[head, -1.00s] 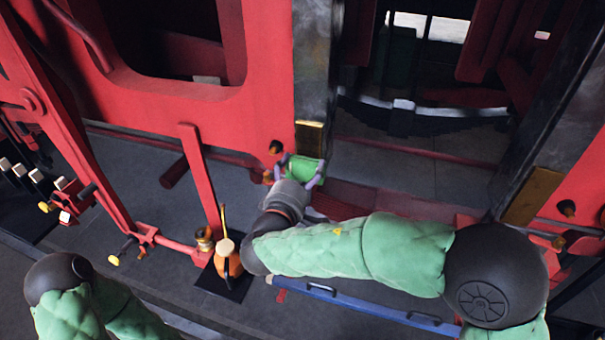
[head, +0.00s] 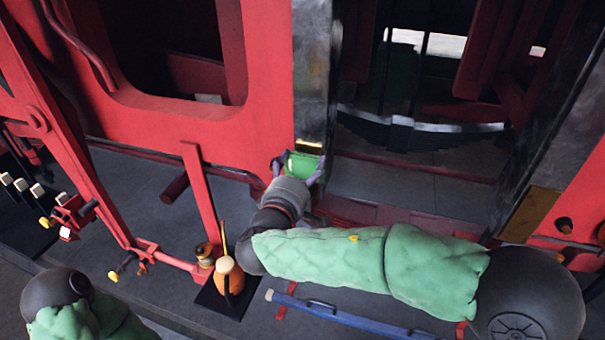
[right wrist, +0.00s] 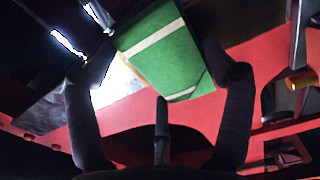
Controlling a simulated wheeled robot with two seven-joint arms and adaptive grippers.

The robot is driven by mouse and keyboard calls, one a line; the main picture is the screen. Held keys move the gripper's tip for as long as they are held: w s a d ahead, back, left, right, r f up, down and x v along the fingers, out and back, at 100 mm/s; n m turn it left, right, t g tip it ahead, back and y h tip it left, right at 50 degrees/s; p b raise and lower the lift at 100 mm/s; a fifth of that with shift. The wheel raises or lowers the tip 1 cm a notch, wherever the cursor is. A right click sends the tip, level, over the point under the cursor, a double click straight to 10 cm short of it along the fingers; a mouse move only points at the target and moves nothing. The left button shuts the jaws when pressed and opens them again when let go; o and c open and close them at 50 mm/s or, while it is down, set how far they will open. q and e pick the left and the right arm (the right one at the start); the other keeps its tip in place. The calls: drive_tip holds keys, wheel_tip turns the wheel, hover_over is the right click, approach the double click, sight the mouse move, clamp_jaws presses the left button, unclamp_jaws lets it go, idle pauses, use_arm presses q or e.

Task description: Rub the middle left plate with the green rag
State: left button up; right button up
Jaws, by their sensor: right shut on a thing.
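The green rag (head: 304,166) is a folded green pad. My right gripper (head: 299,170) is shut on it, with fingers on both sides. In the right wrist view the green rag (right wrist: 167,52) shows pale stripes between the dark fingers of my right gripper (right wrist: 160,80). A brass-coloured plate (head: 309,145) on the dark upright post shows just above the rag, its lower part hidden by the rag and gripper. Whether the rag touches it I cannot tell. Another brass plate (head: 530,213) is on the right dark post. My left gripper is out of view.
An orange oil can (head: 229,279) stands on a dark mat left of my right forearm. A red upright bar (head: 202,195) rises beside it. A blue bar with handles (head: 340,317) lies below my forearm. Red frame walls (head: 262,90) flank the dark post.

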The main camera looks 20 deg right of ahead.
drive_tip(key=shift+r+p, duration=0.5)
drive_tip(key=shift+r, duration=2)
drive_tip(key=shift+f+b, duration=0.1)
drive_tip(key=shift+b, duration=0.5)
wheel_tip(320, 180, down, 16)
drive_tip(key=b, duration=1.7)
drive_tip(key=shift+r+b, duration=0.25)
drive_tip(key=shift+b, duration=0.15)
drive_tip(key=shift+b+v, duration=0.8)
drive_tip(key=shift+v, duration=2.1)
